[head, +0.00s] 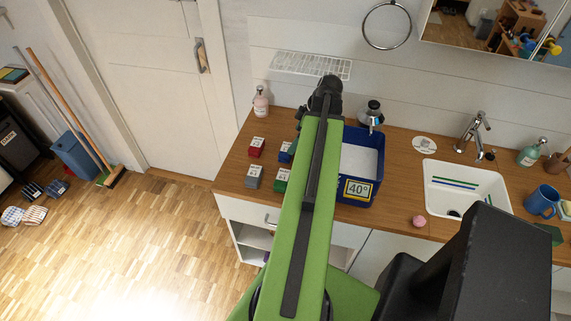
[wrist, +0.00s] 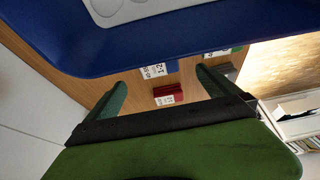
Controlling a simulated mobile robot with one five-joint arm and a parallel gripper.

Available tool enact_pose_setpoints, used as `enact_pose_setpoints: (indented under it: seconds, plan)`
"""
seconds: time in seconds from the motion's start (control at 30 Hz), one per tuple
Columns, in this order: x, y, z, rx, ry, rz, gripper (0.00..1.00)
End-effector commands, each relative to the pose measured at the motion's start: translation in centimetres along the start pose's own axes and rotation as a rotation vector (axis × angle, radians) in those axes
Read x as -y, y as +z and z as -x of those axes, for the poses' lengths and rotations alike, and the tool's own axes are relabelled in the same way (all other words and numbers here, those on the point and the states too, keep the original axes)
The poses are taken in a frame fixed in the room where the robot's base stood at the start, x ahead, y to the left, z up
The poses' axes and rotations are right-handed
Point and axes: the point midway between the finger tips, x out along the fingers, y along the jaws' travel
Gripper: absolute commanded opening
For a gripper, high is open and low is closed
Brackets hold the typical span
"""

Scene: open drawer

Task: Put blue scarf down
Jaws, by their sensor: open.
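A small blue folded piece with a white label, which I take for the blue scarf (head: 285,156), rests on the wooden counter left of the blue bin, partly hidden by my arm. In the wrist view a blue piece with a white label (wrist: 172,67) shows at the bin's edge, partly covered by it. My gripper (head: 328,88) is over the back of the counter near the bin; its fingertips are hard to make out there. In the wrist view my gripper (wrist: 159,86) has its two green fingers apart, with nothing held between them.
The blue bin (head: 359,190) with a "40°" label stands right of my arm. Red (head: 256,147), grey (head: 254,177) and green (head: 281,180) labelled pieces lie on the counter. A soap bottle (head: 261,103) stands at the back left. A sink (head: 465,188) is at right.

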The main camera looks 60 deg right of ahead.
Motion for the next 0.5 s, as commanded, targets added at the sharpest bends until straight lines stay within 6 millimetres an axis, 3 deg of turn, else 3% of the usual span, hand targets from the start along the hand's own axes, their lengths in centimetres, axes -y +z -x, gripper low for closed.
enact_pose_setpoints:
  seconds: [0.03, 0.1, 0.33, 0.5]
  plan:
    - [0.0, 0.4, -2.2, 0.000, -0.001, 0.002, 1.00]
    - [0.0, 0.3, -3.1, 0.000, -0.001, 0.001, 1.00]
    - [0.0, 0.0, -3.4, 0.000, 0.000, 0.000, 1.00]
    - [-0.1, 0.3, -5.9, 0.000, 0.000, 0.001, 1.00]
